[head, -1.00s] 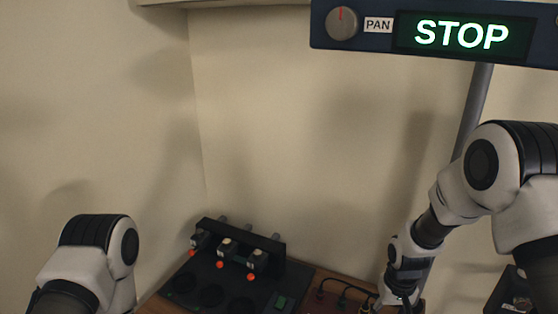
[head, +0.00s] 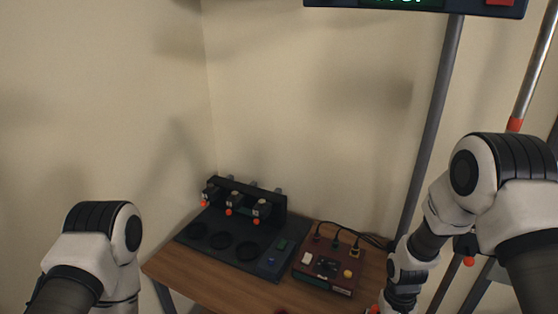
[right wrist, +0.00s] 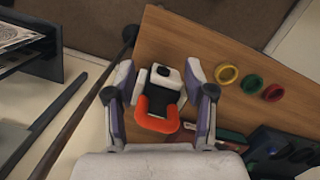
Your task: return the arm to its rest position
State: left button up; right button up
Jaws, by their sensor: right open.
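My right arm (head: 412,255) comes in from the right in the head view and reaches down, with its gripper out of sight past the lower edge. In the right wrist view my right gripper (right wrist: 161,85) is open, its two fingers apart. A black-and-white device (right wrist: 166,78) with an orange U-shaped part (right wrist: 157,114) shows between the fingers. It seems to lie on the wooden table below; I cannot tell the height gap. My left arm (head: 95,250) shows at the lower left of the head view, its gripper out of view.
The wooden table (head: 205,287) holds a dark fixture board (head: 262,262) and a red control box (head: 328,270) with cables. Yellow (right wrist: 227,74), green (right wrist: 251,84) and red (right wrist: 273,92) rings lie right of my gripper. A grey post (head: 437,120) stands behind my right arm.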

jog(key=s+f+b, duration=0.2)
jog(key=s+f, duration=0.5)
jog(key=s, duration=0.4)
jog(key=s+f+t+b, duration=0.1)
jog(key=s+f+b, duration=0.2)
jog(key=s+f, duration=0.5)
jog(key=shift+s+a+t, duration=0.3)
jog(key=shift+s+a, duration=0.1)
jog(key=shift+s, duration=1.8)
